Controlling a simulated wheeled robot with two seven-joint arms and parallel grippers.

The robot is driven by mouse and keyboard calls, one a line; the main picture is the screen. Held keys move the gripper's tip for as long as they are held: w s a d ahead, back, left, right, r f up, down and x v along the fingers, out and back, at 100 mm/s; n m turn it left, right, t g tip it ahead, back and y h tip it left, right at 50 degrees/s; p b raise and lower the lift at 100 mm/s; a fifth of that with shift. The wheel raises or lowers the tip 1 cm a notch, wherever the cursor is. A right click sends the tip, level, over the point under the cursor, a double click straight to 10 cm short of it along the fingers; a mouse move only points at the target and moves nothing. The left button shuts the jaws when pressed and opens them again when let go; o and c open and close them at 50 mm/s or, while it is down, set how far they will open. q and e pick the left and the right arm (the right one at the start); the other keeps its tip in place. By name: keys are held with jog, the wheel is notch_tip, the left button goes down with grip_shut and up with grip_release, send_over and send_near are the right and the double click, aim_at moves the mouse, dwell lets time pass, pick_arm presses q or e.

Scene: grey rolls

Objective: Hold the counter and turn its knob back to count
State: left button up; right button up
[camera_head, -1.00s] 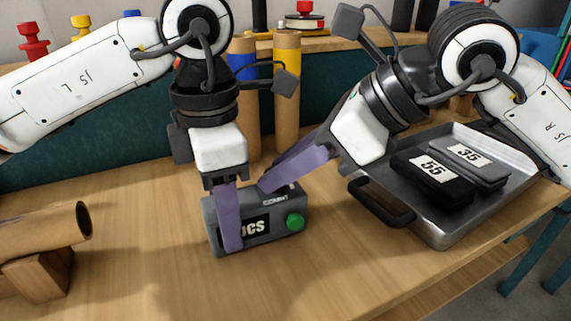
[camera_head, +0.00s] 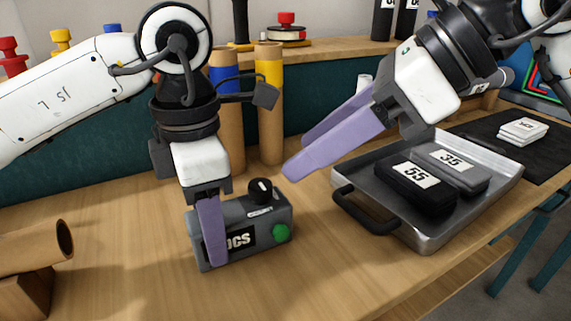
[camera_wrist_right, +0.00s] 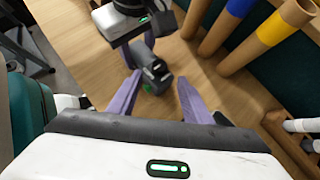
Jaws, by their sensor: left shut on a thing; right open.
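The counter (camera_head: 258,237) is a grey box on the table with a dark display, a green button (camera_head: 281,232) on its front and a black knob (camera_head: 260,190) on top. My left gripper (camera_head: 212,240) is shut on the counter's left part; one purple finger lies across its front and partly hides the display. My right gripper (camera_head: 318,148) is open and empty, up and to the right of the knob, apart from it. The right wrist view shows the counter (camera_wrist_right: 152,72) beyond and between the open fingers (camera_wrist_right: 155,95).
A metal tray (camera_head: 430,236) with a black handle holds two dark blocks marked 55 (camera_head: 418,188) and 35 (camera_head: 452,167). A cardboard tube (camera_head: 35,243) lies at left. Upright tubes with blue (camera_head: 226,130) and yellow (camera_head: 270,120) bands stand behind. Table in front is clear.

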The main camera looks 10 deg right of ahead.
jog(key=v, duration=0.3)
jog(key=shift+s+d+r, duration=0.1)
jog(key=shift+d+r, duration=0.1)
pick_arm(q)
jog(key=o, duration=1.4)
jog(key=shift+c, duration=0.2)
